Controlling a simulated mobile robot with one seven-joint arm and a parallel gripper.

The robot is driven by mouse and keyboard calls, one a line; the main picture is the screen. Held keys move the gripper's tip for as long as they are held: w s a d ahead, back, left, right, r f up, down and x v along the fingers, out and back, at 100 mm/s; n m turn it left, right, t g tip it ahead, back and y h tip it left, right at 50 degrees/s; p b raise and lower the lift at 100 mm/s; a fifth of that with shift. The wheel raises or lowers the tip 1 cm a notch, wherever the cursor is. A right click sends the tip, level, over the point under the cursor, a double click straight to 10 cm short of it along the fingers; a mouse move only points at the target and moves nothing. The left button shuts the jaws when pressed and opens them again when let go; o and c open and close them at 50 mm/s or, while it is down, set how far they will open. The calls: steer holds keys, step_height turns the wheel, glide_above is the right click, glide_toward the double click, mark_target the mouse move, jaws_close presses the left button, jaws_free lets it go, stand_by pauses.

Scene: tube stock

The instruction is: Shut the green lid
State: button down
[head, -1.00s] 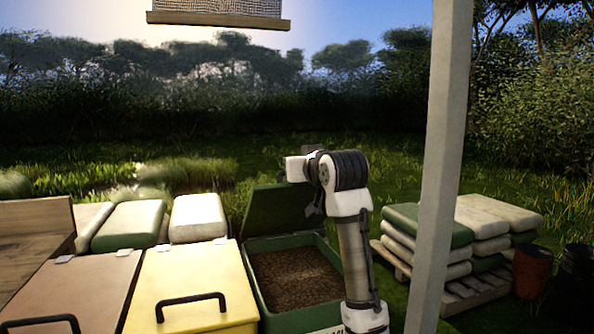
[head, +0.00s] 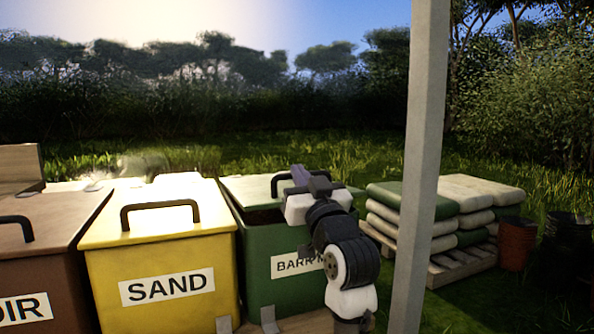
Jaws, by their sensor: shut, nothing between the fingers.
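The green lid (head: 247,188) lies low over the green bin (head: 262,245), whose label is partly covered by my arm. A dark gap shows below the lid, so it looks slightly ajar. Its dark handle (head: 279,177) stands near the front edge, partly hidden by my gripper. My gripper (head: 298,175) is shut and empty over the right part of the lid, beside the handle. I cannot tell whether it touches the lid.
A yellow bin (head: 165,250) marked SAND stands to the left with its lid down, and a brown bin (head: 45,255) beyond it. A pale post (head: 419,150) rises at right, before stacked sacks (head: 455,205) on a pallet. Dark pots (head: 568,240) stand far right.

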steer(key=shift+s+d+f+b, duration=0.1)
steer(key=shift+s+f+b, duration=0.1)
steer(key=shift+f+b, duration=0.5)
steer(key=shift+s+f+b, duration=0.15)
steer(key=shift+f+b, duration=0.1)
steer(key=shift+f, duration=0.95)
